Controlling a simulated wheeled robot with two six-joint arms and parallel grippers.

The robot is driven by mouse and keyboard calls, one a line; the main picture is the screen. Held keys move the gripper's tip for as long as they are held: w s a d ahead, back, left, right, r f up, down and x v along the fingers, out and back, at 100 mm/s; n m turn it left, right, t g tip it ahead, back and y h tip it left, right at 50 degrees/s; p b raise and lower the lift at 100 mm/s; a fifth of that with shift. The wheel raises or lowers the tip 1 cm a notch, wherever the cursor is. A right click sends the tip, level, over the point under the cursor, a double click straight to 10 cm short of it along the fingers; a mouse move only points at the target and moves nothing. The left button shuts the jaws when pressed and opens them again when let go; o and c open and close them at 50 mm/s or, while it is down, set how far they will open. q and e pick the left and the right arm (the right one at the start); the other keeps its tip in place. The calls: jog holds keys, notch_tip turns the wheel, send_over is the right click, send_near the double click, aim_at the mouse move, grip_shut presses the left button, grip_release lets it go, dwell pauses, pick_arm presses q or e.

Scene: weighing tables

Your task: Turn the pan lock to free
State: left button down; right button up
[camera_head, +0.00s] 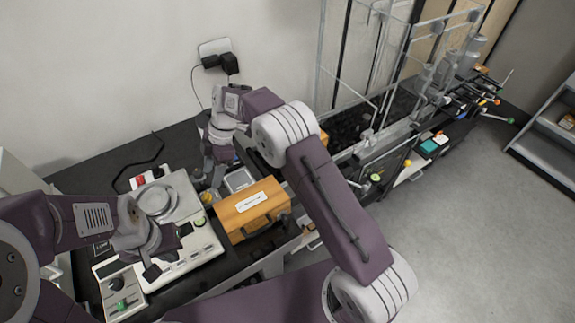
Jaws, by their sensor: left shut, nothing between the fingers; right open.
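A pale weighing balance (188,205) with a round metal pan (155,199) stands on the dark table at the left. A small control box (123,292) in front of it has a black knob and a green knob (122,305). A red knob (139,180) shows at the balance's back left. I cannot tell which of these is the pan lock. My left gripper (168,252) is shut and empty over the balance's front; its wrist hides part of the balance. My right gripper (211,177) is open, pointing down behind the balance's right side, beside a small metal tray.
A wooden box (251,208) with a label and dark handle stands right of the balance. The small metal tray (239,180) lies behind it. A tall clear-walled frame (370,70) stands at the back right. A black cable lies at the back left. Open floor is at the right.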

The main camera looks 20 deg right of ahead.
jog(key=d+r+m+t+p, duration=0.1)
jog(key=d+r+p, duration=0.1)
jog(key=d+r, duration=0.3)
jog(key=d+r+t+p, duration=0.1)
jog(key=d+r+p, duration=0.1)
jog(key=r, duration=0.5)
jog(key=s+d+m+h+p, duration=0.2)
jog(key=s+d+m, duration=0.7)
jog(key=s, duration=0.5)
jog(key=shift+d+r+h+p, duration=0.25)
jog(key=shift+d+h+p, duration=0.15)
jog(key=shift+d, duration=0.95)
